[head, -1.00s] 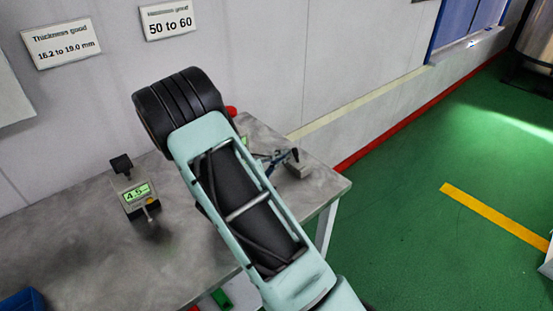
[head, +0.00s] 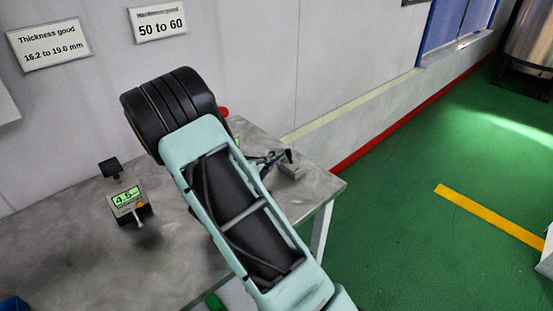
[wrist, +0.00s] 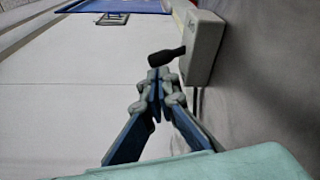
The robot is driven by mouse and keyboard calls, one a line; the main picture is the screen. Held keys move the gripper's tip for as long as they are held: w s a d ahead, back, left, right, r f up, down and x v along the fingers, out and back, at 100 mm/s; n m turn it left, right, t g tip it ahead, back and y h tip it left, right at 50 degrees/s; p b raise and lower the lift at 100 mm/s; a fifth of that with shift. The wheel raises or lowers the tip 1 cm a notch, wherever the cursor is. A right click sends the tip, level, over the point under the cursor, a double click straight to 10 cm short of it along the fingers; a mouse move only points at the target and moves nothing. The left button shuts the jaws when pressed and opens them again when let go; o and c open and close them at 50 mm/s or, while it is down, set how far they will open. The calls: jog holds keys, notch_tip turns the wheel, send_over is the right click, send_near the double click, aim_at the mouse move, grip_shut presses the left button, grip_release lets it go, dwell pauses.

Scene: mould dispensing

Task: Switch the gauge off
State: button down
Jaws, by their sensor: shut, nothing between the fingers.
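A gauge (head: 128,200) with a lit green display reading about 4.5 stands on the table left of my arm. A small grey box (head: 292,170) sits near the table's right end. In the wrist view, a grey box (wrist: 204,45) has a black lever (wrist: 168,56) sticking out of its side. My gripper (head: 282,156) is shut and empty beside the grey box. In the wrist view, its fingertips (wrist: 160,76) are close to the lever; I cannot tell whether they touch it. A bit of green (head: 237,142) shows past my arm, which hides most of what is there.
The grey table (head: 70,255) has free room around the left gauge. A red round thing (head: 223,111) shows behind my arm. Signs for thickness (head: 48,46) and another range (head: 158,24) hang on the wall. Green floor lies beyond the table's right edge.

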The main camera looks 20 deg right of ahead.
jog(key=shift+s+f+m+b, duration=0.15)
jog(key=shift+m+b, duration=0.35)
jog(key=shift+b, duration=0.65)
jog(key=m+b, duration=0.1)
jog(key=b, duration=0.2)
jog(key=s+m+b, duration=0.1)
jog(key=b, duration=0.3)
jog(key=shift+d+m+t, duration=0.25)
jog(key=shift+m+t, duration=0.05)
jog(key=shift+m, duration=0.1)
jog(key=m+b, duration=0.1)
jog(key=b, duration=0.1)
jog(key=m+h+b, duration=0.1)
jog(key=b, duration=0.1)
jog(key=shift+s+d+r, duration=0.15)
jog(key=shift+s+r, duration=0.1)
jog(key=shift+s, duration=0.15)
jog(key=shift+r, duration=0.4)
jog(key=shift+v, duration=3.8)
